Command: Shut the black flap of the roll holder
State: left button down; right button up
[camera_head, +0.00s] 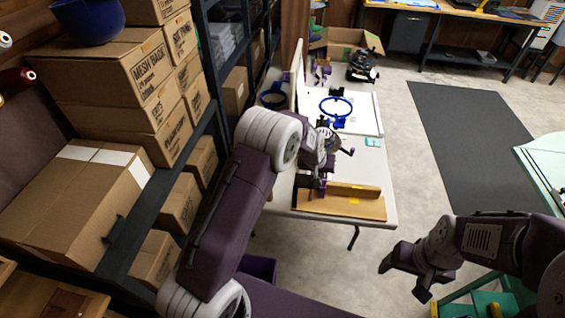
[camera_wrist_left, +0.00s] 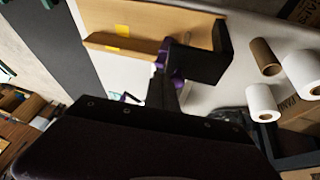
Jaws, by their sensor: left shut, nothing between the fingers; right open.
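The roll holder (camera_head: 355,207) is a long wooden tray with a raised back board, lying along the near edge of the white table. It also shows in the left wrist view (camera_wrist_left: 125,43). Its black flap (camera_head: 302,190) is at the left end and stands out from the wood in the left wrist view (camera_wrist_left: 208,65). My left gripper (camera_head: 320,184) is shut and empty, right beside the flap; its purple fingers (camera_wrist_left: 174,62) overlap the flap's edge in the wrist view. I cannot tell whether they touch. My right gripper (camera_head: 402,272) is open and empty, away from the table.
White rolls (camera_wrist_left: 263,104) and a brown roll (camera_wrist_left: 264,57) are near the flap in the wrist view. A shelf of boxes (camera_head: 150,120) stands close on the left. Floor right of the table is clear.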

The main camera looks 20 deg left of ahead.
dwell(0.5)
pick_arm(q)
jog(key=s+d+r+p, duration=0.2)
jog(key=d+r, duration=0.6)
jog(key=r, duration=0.1)
jog(key=shift+s, duration=0.3)
jog(key=shift+r, duration=0.1)
